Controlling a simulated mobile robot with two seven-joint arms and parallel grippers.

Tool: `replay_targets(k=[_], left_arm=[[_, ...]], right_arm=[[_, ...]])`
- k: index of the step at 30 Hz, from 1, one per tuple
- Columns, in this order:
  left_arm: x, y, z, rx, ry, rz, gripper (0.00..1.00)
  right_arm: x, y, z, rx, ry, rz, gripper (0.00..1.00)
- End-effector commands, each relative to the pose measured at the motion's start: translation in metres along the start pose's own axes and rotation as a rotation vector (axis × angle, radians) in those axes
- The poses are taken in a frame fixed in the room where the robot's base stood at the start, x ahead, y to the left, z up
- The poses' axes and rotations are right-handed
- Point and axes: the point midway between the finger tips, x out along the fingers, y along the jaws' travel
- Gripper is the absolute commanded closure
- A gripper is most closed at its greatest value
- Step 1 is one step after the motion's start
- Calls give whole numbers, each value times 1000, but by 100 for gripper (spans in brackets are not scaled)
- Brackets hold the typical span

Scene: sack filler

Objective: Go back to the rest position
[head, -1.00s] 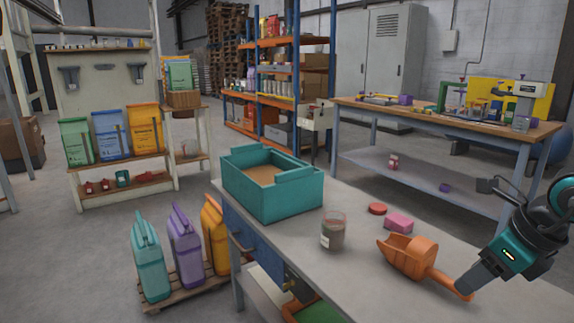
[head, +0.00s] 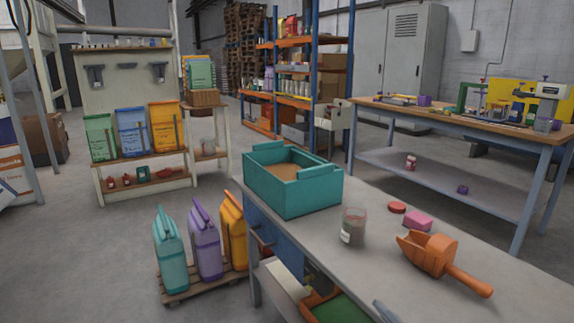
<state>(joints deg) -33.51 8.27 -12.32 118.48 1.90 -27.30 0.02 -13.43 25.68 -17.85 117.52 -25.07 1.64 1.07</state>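The orange scoop (head: 432,256) lies on the grey workbench (head: 350,262) with its handle toward the lower right; nothing holds it. A small grey tip (head: 386,312) pokes in at the bottom edge, over the bench's front side. It looks like the end of my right gripper, but too little shows to tell its opening. My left gripper is not in view.
On the bench stand a teal bin (head: 292,190) with brown contents and a glass jar (head: 353,227). A red lid (head: 397,207) and a pink block (head: 418,220) lie beside them.

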Motion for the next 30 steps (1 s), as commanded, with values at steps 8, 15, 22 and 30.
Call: replay_targets(k=[8,15,22,30], left_arm=[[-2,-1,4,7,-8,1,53],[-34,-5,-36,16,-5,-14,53],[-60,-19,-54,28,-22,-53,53],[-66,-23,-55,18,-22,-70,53]], right_arm=[[-101,-120,86,708,-656,-35,50],[-125,-107,63,799,-770,-41,50],[-132,-77,43,777,-785,-21,50],[-137,-70,41,768,-790,-13,50]])
